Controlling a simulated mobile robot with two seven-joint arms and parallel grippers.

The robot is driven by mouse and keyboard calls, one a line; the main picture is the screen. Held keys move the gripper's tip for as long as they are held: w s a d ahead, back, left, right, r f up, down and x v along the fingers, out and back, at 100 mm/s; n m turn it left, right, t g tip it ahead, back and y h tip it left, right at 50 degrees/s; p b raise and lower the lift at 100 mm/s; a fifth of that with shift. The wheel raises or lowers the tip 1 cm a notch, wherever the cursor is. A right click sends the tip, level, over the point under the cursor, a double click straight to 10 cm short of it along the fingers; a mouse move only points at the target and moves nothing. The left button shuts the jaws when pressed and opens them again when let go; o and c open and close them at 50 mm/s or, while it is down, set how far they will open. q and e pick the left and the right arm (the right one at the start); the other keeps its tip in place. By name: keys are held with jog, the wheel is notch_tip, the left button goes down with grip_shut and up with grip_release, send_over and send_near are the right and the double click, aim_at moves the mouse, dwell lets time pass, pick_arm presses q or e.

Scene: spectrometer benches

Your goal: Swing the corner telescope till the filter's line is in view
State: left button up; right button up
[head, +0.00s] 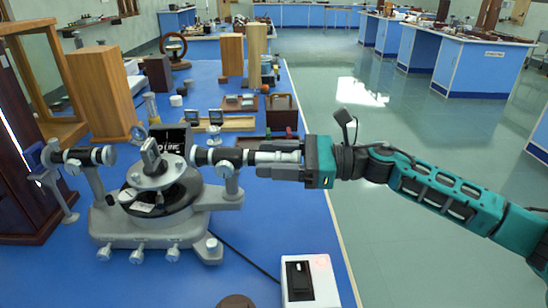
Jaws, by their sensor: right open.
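A grey spectrometer (150,228) stands on the blue bench, with a round central table carrying a small upright framed piece (150,152). A black-and-silver tube, seemingly the telescope (215,157), points right from the centre on a grey arm. Another tube (88,156) is on the left side. A small dark display (172,139) behind the centre shows partly hidden white text ending in "LINE". My right gripper (256,160) is open, its fingers reaching left at the telescope's outer end. I cannot tell whether they touch it. My left gripper is out of view.
A white switch box (309,281) with a cable stands at the bench's front right. Wooden blocks (105,92), small holders and a rack (282,114) crowd the back. A dark cabinet (25,170) is at left. Open floor (400,130) lies right of the bench.

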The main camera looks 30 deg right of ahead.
jog(key=shift+c, duration=0.2)
grip_shut()
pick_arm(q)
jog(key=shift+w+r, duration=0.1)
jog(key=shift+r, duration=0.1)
